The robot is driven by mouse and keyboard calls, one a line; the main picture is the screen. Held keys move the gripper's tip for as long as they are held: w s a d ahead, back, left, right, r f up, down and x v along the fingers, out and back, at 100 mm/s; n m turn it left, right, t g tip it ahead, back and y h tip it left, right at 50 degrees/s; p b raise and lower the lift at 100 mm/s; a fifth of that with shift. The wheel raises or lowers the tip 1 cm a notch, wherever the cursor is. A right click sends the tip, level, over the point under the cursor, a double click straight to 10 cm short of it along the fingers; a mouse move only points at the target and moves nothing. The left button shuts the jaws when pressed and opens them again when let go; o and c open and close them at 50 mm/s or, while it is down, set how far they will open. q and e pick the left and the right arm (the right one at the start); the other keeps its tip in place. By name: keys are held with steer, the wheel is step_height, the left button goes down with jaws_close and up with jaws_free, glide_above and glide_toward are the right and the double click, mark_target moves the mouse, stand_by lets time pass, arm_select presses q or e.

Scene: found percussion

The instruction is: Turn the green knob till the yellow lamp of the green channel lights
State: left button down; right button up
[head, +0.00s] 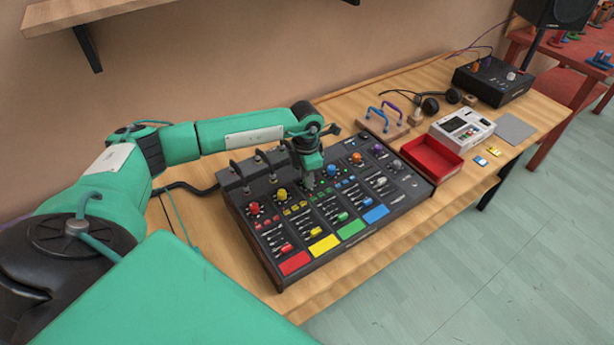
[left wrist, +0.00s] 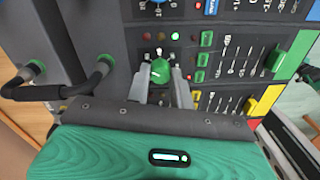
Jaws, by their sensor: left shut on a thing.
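The mixing console (head: 262,268) stands on the table, with red, yellow, green and blue channels. The green knob (left wrist: 160,71) sits between the fingers of my left gripper (left wrist: 162,86), which is shut on it. In the head view my left gripper (head: 307,183) reaches down onto the green channel and hides the knob. The green channel pad (head: 350,230) lies at the console's front edge. A row of small lamps (left wrist: 160,36) shows beside the knob in the left wrist view; the one at the right end looks bright green. I cannot tell whether the yellow lamp is lit. My right gripper is out of view.
Red (head: 254,208), yellow (head: 282,195), orange (head: 357,158) and purple (head: 377,149) knobs flank the gripper. Black plugs and cables stand along the console's back edge. A red tray (head: 432,158) and a white device (head: 462,130) stand to the right.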

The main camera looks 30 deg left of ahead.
arm_select(q)
steer(key=c, duration=1.2)
jaws_free()
steer(key=shift+c, duration=0.2)
step_height(320, 180, up, 14)
steer(key=b, duration=0.3)
steer(key=shift+w+a, duration=0.2)
steer(key=shift+a, duration=0.05)
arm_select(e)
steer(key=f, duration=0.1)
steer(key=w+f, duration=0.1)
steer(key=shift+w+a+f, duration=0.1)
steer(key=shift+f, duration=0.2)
arm_select(q)
steer(key=shift+f, duration=0.1)
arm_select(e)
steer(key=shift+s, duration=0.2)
